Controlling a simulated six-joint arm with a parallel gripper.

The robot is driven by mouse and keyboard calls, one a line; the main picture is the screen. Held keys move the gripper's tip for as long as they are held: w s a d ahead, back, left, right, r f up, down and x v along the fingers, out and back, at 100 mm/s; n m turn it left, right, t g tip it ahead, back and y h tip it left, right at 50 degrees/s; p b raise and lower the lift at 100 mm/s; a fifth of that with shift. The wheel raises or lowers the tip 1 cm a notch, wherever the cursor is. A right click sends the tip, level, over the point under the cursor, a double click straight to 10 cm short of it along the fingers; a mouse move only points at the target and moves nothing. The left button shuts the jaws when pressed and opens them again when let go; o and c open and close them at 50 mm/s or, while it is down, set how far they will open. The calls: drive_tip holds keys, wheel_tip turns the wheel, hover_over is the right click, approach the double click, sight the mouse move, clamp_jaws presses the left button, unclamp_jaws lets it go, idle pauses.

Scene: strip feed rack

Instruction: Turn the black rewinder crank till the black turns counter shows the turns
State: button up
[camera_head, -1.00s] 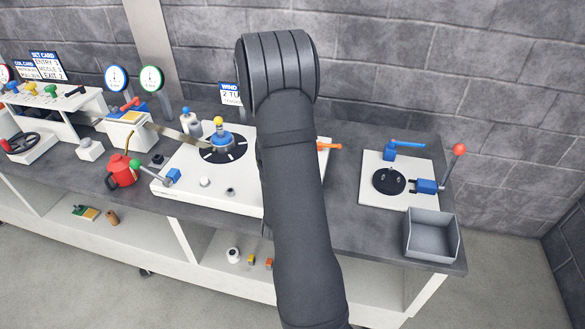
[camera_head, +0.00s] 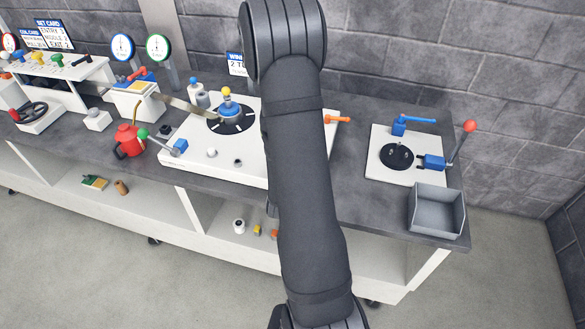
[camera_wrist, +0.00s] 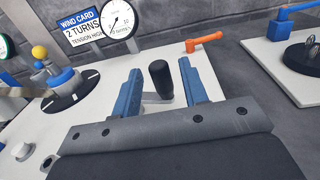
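The black rewinder crank handle (camera_wrist: 160,80) stands upright on a grey crank arm in the wrist view. My gripper (camera_wrist: 160,88) is open, its two blue fingers on either side of the handle with a visible gap to each. The turns counter (camera_wrist: 118,19) is a white dial with a black rim behind the crank; its needle is too small to read surely. A blue-and-white wind card (camera_wrist: 80,30) beside it reads 2 TURNS and a tension line. In the head view my arm hides the crank, the counter and my gripper; part of the wind card (camera_head: 235,65) shows.
An orange lever (camera_wrist: 204,42) lies behind and right of the crank. A black disc with a yellow-topped blue hub (camera_head: 231,115) is to the left. A grey bin (camera_head: 436,211) and a plate with a red-knobbed lever (camera_head: 469,126) stand at the right.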

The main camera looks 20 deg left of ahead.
drive_tip(key=s+d, duration=0.1)
drive_tip(key=s, duration=1.4)
drive_tip(key=shift+s, duration=0.15)
drive_tip(key=c, duration=0.5)
drive_tip(key=w+a+m+h, duration=0.1)
drive_tip(key=h, duration=0.1)
drive_tip(key=w+a+m+h, duration=0.1)
drive_tip(key=a, duration=0.1)
drive_tip(key=shift+a+r+t+h, duration=0.2)
drive_tip(key=shift+a+t+h, duration=0.05)
drive_tip(key=shift+t+h, duration=0.15)
clamp_jaws()
drive_tip(key=s+a+f+m+g+h, duration=0.1)
drive_tip(key=a+m+g+h, duration=0.1)
drive_tip(key=a+m+h, duration=0.3)
drive_tip(key=shift+n+g, duration=0.3)
drive_tip(key=shift+n, duration=0.2)
drive_tip(key=x, duration=1.3)
drive_tip(key=shift+w, duration=0.3)
